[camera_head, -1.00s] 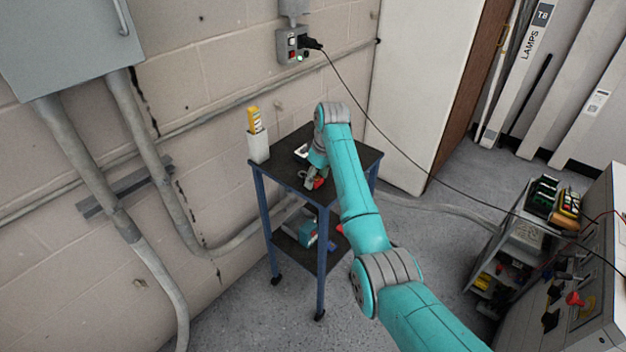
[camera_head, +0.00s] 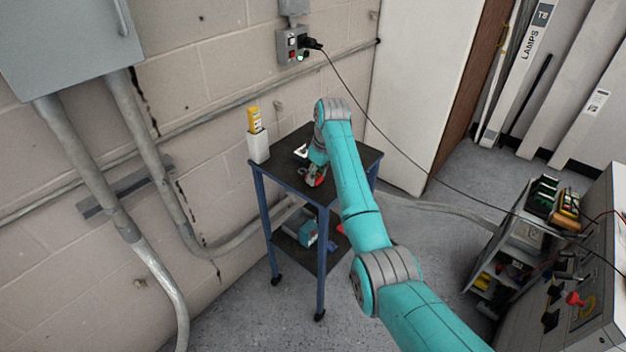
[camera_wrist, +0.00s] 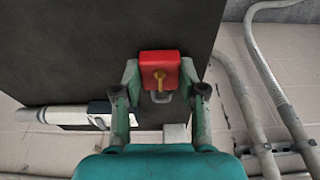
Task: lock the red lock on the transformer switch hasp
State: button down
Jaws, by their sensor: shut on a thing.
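The red lock (camera_wrist: 160,67) is between the fingertips of my gripper (camera_wrist: 160,76) in the wrist view. A brass-coloured key stands out from its face, and a grey metal loop shows just below it. My gripper is shut on the lock, a finger on each side. In the head view, my gripper (camera_head: 315,176) is low over the dark top of the cart, and the red lock (camera_head: 318,182) is partly hidden by it. I cannot tell whether the lock touches the cart top. The transformer switch hasp cannot be made out clearly.
The small blue-legged cart (camera_head: 338,192) stands by the block wall. A white holder (camera_head: 258,147) with a yellow device (camera_head: 253,119) stands on its left corner. A grey panel (camera_head: 570,290) with a red knob (camera_head: 575,299) is at right. A black cable (camera_head: 400,166) crosses the room.

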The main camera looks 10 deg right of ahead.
jog(key=shift+r, duration=2.55)
